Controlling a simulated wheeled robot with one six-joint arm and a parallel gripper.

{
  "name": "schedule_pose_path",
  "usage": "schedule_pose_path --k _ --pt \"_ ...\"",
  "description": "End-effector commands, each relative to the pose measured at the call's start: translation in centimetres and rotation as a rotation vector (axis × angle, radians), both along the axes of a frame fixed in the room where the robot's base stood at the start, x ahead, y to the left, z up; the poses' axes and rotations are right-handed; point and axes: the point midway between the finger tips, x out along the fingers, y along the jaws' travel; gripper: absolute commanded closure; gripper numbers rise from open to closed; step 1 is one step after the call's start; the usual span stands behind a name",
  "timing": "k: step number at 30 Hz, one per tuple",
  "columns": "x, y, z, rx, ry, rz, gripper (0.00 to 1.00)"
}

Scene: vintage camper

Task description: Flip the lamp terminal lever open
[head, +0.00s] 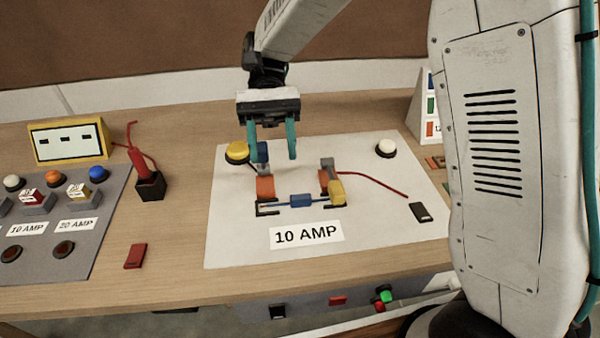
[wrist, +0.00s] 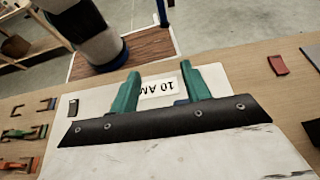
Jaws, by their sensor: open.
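My gripper (head: 272,150) is open, its two teal fingers spread above the back of a white panel (head: 235,235). A blue part (head: 262,152) shows beside the left finger; I cannot tell if they touch. In front of and below the fingers are a left orange lever (head: 265,187) and a right orange lever (head: 324,181), on grey terminals. Which belongs to the lamp is unclear. A yellow block (head: 337,192) and a blue fuse-like piece (head: 301,200) sit nearby. The wrist view shows my open gripper (wrist: 164,70) over the panel; its fingers and mount hide the levers.
A yellow dome (head: 237,151) stands left of the fingers and a white dome (head: 387,147) to the right. A red wire (head: 375,182) runs toward a black piece (head: 420,212). A grey button panel (head: 60,235) and yellow meter (head: 67,142) are at left.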

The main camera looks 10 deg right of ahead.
Motion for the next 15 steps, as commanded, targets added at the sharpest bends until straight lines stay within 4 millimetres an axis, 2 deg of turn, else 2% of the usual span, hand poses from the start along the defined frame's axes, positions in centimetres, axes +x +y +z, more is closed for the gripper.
schedule_pose_path --k 1,6,12,15 --pt "-1.3 -0.4 0.2 0.000 0.000 0.001 0.53" --pt "-5.2 -1.7 0.6 0.001 0.000 0.001 0.53" --pt "-8.3 -2.7 0.8 0.000 -0.001 0.001 0.53" --pt "-9.1 -3.0 0.9 0.001 0.000 0.001 0.53"
